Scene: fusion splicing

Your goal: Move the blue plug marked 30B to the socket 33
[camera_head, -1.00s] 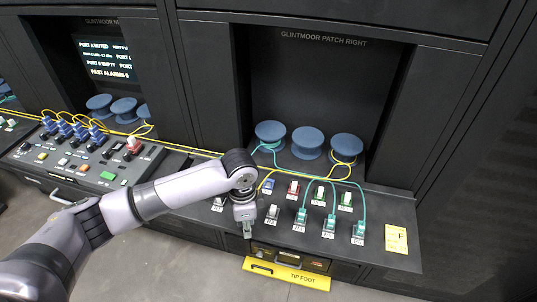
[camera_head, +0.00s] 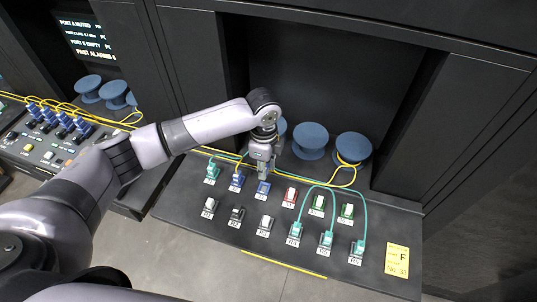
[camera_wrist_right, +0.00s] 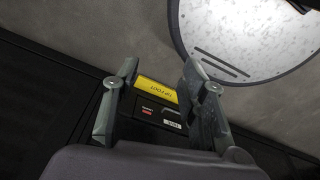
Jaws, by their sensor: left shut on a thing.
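My left gripper (camera_head: 263,172) points down at the back row of the right panel. It is shut, its fingertips at the top of a blue plug (camera_head: 263,188) that sits at the panel. Another blue plug (camera_head: 238,181), with a yellow cable, stands just left of it. The plug markings are too small to read. The third front-row position (camera_head: 266,222), with a pale top and no cable, has a label that seems to end in 3. My right gripper (camera_wrist_right: 157,82) is open and empty in the right wrist view, away from the plugs.
A teal plug (camera_head: 212,172) stands at the left of the back row. Teal cables arch to front-row plugs (camera_head: 327,239). Blue spools (camera_head: 311,140) stand behind. A yellow card (camera_head: 397,261) lies at right.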

